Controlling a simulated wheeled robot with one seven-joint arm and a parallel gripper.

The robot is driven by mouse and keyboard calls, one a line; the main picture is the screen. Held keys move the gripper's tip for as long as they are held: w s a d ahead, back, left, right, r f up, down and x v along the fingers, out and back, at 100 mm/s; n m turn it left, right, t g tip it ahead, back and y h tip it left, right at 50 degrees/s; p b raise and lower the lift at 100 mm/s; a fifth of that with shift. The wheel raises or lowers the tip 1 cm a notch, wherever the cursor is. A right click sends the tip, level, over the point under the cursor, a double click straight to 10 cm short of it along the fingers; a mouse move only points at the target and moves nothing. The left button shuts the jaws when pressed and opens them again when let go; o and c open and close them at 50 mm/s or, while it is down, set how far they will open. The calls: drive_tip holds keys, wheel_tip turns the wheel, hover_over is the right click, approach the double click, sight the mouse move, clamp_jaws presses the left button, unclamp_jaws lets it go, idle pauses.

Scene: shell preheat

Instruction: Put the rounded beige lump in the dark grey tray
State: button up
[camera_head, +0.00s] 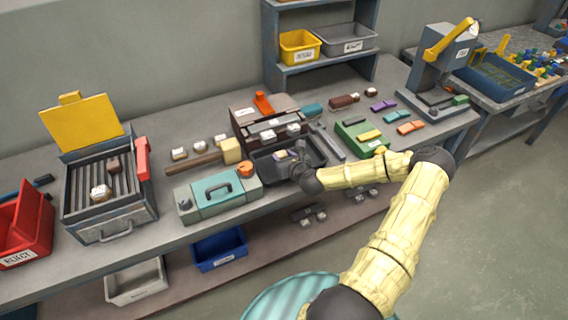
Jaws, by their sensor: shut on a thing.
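The dark grey tray (263,171) stands near the bench's front edge, in front of a brown-sided unit. My gripper (293,158) is over the tray, reaching in from the right, and is shut on a small beige lump (282,155). The dark wrist hides part of the tray and most of the fingers. I cannot tell whether the lump touches the tray floor.
A grey-and-teal case (218,190) stands left of the tray. A green tray (358,138) with coloured bars is to its right. The brown-sided unit (243,118) rises behind. A red bin (28,228) is far left; a press (437,85) stands right.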

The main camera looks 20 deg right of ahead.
wheel_tip(320, 180, down, 3)
drive_tip(key=shift+w+a+r, duration=0.1)
drive_tip(key=shift+w+r, duration=0.05)
drive_tip(key=shift+r, duration=0.05)
drive_tip(key=shift+d+f, duration=0.2)
drive_tip(key=shift+f, duration=0.15)
drive_tip(key=shift+d, duration=0.15)
drive_tip(key=shift+s, duration=0.25)
drive_tip(key=shift+w+a, duration=0.1)
drive_tip(key=shift+a, duration=0.15)
drive_tip(key=o, duration=0.6)
drive_tip(key=shift+a+f, duration=0.1)
drive_tip(key=shift+a, duration=0.1)
drive_tip(key=o, duration=0.4)
drive_tip(key=shift+d, duration=0.15)
